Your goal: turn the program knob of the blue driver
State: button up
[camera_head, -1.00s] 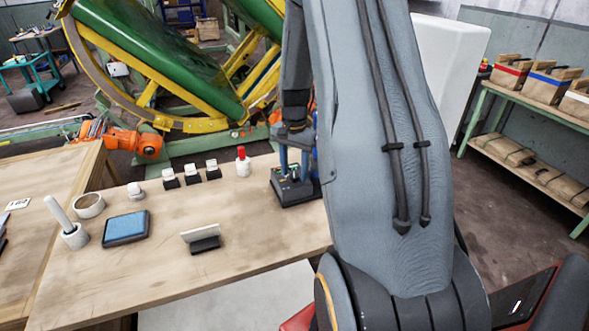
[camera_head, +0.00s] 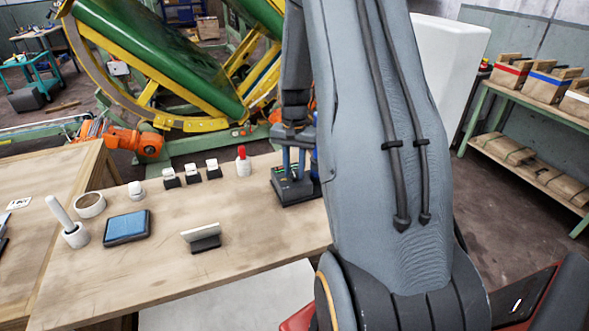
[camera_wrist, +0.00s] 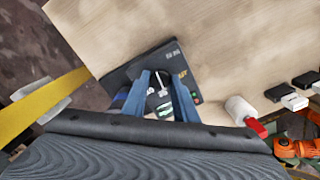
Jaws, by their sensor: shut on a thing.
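The driver is a dark box (camera_head: 297,191) with a green strip on the workbench, partly hidden behind my arm. In the wrist view its dark face (camera_wrist: 164,61) shows white markings and small coloured spots. The knob (camera_wrist: 162,97) is dark with a white mark and stands between my two blue fingers. My gripper (camera_wrist: 160,88) points down at the driver's face and is shut on the knob. It shows small in the head view (camera_head: 293,160). A blue piece (camera_head: 316,160) beside it is mostly hidden by my arm.
A white bottle with a red cap (camera_head: 243,162) stands close left of the driver. Several small black-and-white blocks (camera_head: 192,174) stand further left. A blue pad (camera_head: 126,228) and a card holder (camera_head: 204,240) lie nearer the front. The bench between is clear.

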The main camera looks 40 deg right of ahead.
aim_at(294, 175)
jog(key=n, duration=0.4)
jog(key=shift+n+p, duration=0.35)
jog(key=shift+n, duration=0.35)
jog(key=o, duration=1)
jog(key=shift+r+b, duration=1.1)
jog(key=shift+r, duration=2.85)
jog(key=s+a+n, duration=0.1)
jog(key=s+a, duration=0.4)
jog(key=a, duration=0.3)
jog(key=s+a+n+t, duration=0.1)
jog(key=s+a+n, duration=0.1)
jog(key=s+a, duration=0.3)
jog(key=s+a+n, duration=0.1)
jog(key=s+a, duration=0.4)
jog(key=a, duration=0.6)
jog(key=shift+s+a+n, duration=0.3)
jog(key=shift+a+n, duration=0.1)
